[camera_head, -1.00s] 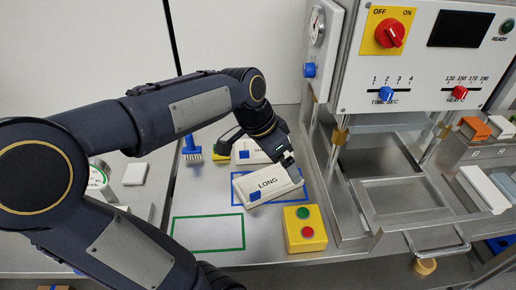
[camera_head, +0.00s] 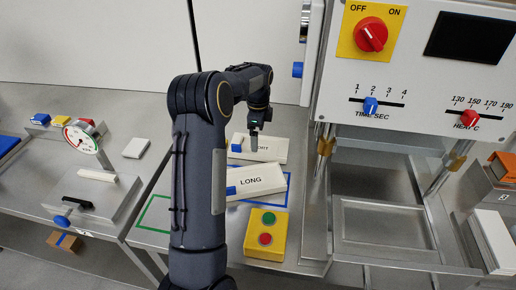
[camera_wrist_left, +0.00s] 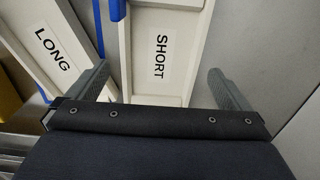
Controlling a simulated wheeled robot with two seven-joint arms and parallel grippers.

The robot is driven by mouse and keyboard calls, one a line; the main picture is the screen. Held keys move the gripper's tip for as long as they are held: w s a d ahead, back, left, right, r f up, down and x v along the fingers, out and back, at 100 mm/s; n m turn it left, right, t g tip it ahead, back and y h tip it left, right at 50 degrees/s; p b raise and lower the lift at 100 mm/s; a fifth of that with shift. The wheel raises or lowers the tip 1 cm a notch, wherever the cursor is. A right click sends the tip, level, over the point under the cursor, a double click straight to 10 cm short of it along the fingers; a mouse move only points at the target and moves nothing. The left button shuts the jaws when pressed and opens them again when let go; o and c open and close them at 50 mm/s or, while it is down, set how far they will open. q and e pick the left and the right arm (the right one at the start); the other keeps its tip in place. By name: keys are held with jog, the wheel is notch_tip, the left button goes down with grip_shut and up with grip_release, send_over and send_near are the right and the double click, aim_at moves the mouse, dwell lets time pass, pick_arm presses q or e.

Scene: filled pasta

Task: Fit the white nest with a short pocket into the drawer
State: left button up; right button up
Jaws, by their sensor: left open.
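The white nest marked SHORT (camera_head: 270,155) lies flat at the back of the bench, with a blue block at its left end. My left gripper (camera_head: 254,142) is over it, partly covering its label. In the left wrist view the open fingers (camera_wrist_left: 160,85) stand on either side of the SHORT nest (camera_wrist_left: 172,82), with nothing gripped. The white nest marked LONG (camera_head: 262,178) lies in front of it, across the blue outline; it also shows in the wrist view (camera_wrist_left: 48,40). The drawer (camera_head: 385,226) is under the press at right. My right gripper is not in view.
A yellow button box (camera_head: 265,235) stands in front of the LONG nest. The green outline (camera_head: 153,214) looks empty where visible. A dial gauge (camera_head: 82,136) and a white block (camera_head: 136,148) are at left. The press panel (camera_head: 425,60) overhangs the drawer.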

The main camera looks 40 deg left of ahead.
aim_at(259, 148)
pick_arm(q)
notch_tip(259, 148, down, 4)
jog(key=shift+w+d+f+p, duration=0.1)
jog(key=shift+w+f+p, duration=0.05)
jog(key=shift+p, duration=0.15)
jog(key=c, duration=0.7)
jog(key=shift+r, duration=0.2)
